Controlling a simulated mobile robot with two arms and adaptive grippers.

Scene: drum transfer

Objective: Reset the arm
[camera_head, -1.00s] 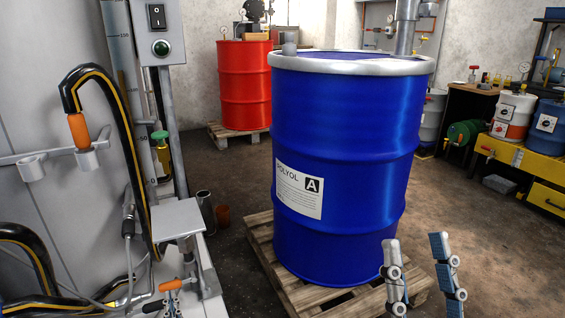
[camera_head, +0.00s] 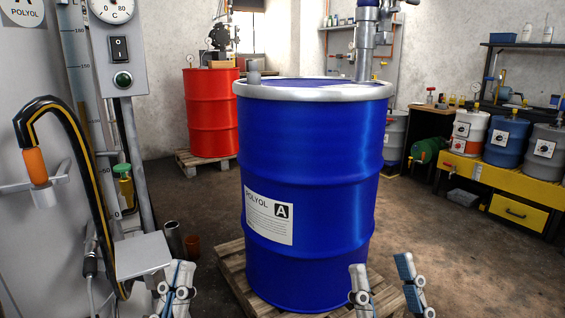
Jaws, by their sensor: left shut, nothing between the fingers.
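A large blue drum (camera_head: 318,165) labelled POLYOL A stands upright on a wooden pallet (camera_head: 232,275) in the middle. My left gripper (camera_head: 179,268) is shut and empty at the bottom left, beside the small metal shelf of the machine. My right gripper (camera_head: 381,262) is open and empty at the bottom, in front of the drum's lower right. Both arms are mostly below the picture.
A grey machine with a switch box (camera_head: 120,50), a black hose (camera_head: 82,135) with an orange grip and a metal shelf (camera_head: 142,255) fills the left. A red drum (camera_head: 212,112) stands behind. A yellow bench (camera_head: 480,180) with several small drums is at right. Floor between is clear.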

